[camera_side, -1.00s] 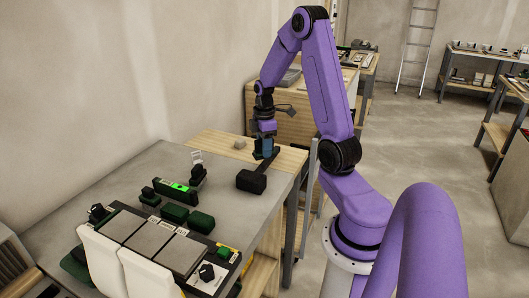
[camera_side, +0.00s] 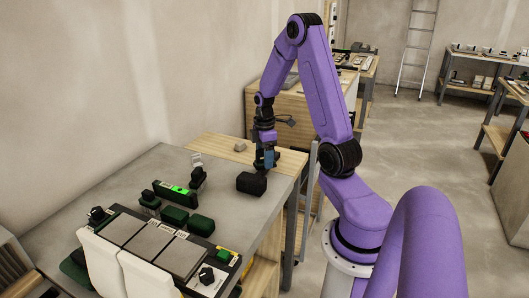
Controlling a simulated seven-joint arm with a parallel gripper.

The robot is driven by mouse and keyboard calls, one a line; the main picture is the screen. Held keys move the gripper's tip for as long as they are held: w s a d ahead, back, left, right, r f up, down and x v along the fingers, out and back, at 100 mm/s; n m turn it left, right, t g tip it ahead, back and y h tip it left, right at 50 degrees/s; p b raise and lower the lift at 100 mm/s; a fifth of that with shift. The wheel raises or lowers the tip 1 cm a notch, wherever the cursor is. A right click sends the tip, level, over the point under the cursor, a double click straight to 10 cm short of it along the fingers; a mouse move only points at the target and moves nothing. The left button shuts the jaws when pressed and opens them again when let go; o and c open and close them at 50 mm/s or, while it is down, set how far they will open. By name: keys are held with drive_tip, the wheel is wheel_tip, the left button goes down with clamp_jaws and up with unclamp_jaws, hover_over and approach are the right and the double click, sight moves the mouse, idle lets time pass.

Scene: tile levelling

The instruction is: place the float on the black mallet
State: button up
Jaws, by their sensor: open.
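The black mallet (camera_side: 251,183) lies on the grey table near its far right edge, its blocky head toward the camera. Its handle, running back from the head, is mostly hidden by my gripper (camera_side: 266,163). My gripper points down just behind the head, with its jaws open. A dark blue-green shape shows at the fingertips; I cannot tell whether it is the float or part of the fingers, nor whether it touches the mallet. I cannot single out the float for certain elsewhere.
Dark green blocks (camera_side: 201,225) and a device with a lit green display (camera_side: 176,194) stand left of the mallet. Grey tiles (camera_side: 151,241) lie on a black board in front. The table's right edge is close.

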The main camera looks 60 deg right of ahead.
wheel_tip(320, 180, up, 11)
drive_tip(key=shift+r, duration=0.2)
drive_tip(key=s+a+r+n, duration=0.1)
drive_tip(key=s+a+n, duration=0.1)
drive_tip(key=a, duration=2.1)
drive_tip(key=s+a, duration=0.4)
drive_tip(key=s, duration=0.4)
drive_tip(key=s+a+f+n, duration=0.1)
drive_tip(key=s+a, duration=0.4)
drive_tip(key=s, duration=0.3)
drive_tip(key=shift+s+a+n, duration=0.15)
drive_tip(key=shift+s+n, duration=0.15)
